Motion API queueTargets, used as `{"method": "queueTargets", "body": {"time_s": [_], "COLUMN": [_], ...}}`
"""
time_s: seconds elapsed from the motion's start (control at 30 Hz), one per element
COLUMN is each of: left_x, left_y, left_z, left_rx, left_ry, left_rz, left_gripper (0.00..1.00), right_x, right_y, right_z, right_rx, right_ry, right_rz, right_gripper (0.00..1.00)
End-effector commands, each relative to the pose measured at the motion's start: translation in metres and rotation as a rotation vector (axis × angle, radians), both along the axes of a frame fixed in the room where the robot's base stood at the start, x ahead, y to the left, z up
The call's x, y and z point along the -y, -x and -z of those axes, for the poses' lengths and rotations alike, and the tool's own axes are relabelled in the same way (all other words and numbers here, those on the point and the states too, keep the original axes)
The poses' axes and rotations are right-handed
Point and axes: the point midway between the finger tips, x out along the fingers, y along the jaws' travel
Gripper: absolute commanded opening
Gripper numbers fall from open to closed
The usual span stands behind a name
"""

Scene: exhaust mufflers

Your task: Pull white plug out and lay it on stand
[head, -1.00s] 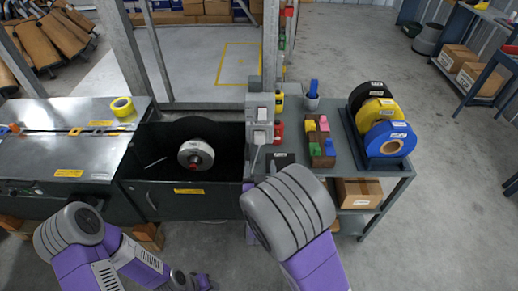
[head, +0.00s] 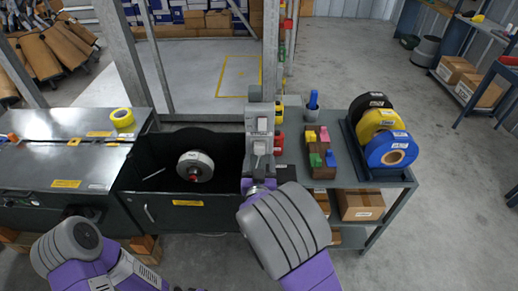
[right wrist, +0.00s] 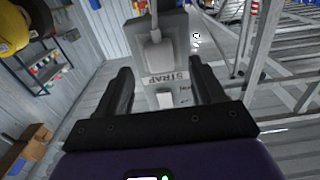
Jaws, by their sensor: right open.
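The white plug (head: 259,147) sits in a socket on the front of a grey post unit (head: 259,115). In the right wrist view the plug (right wrist: 155,50) has its cord at the top and is still in the housing, near the lettering STRAP. My right gripper (head: 262,186) is just below the plug in the head view. Its two fingers (right wrist: 163,92) are open, with the unit's face between and beyond them and nothing held. A dark labelled surface (head: 286,174) beside the post is partly hidden by my right arm; I cannot tell if it is the stand. My left gripper is out of view.
A brown block with coloured pieces (head: 319,157) and a blue item (head: 313,102) stand on the grey cart (head: 400,175). Tape rolls (head: 390,150) are at its right end. A dark bin with a white reel (head: 195,166) is left of the post.

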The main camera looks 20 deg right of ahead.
Motion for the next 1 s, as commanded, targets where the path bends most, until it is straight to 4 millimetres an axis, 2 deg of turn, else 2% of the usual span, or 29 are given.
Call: {"method": "queueTargets", "body": {"time_s": [0.2, 0.4, 1.0], "left_x": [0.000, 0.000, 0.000], "left_y": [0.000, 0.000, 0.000], "left_z": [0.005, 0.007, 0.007], "left_rx": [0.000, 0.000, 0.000], "left_ry": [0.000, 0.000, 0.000], "left_rz": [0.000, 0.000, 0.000], "left_gripper": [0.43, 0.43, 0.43], "right_x": [0.008, 0.011, 0.012], "right_y": [-0.027, -0.039, -0.042], "right_z": [0.001, 0.001, 0.000], "right_rx": [0.001, 0.000, -0.001], "right_ry": [0.001, 0.001, 0.001], "right_rz": [0.001, -0.001, -0.001], "right_gripper": [0.68, 0.68, 0.68]}}
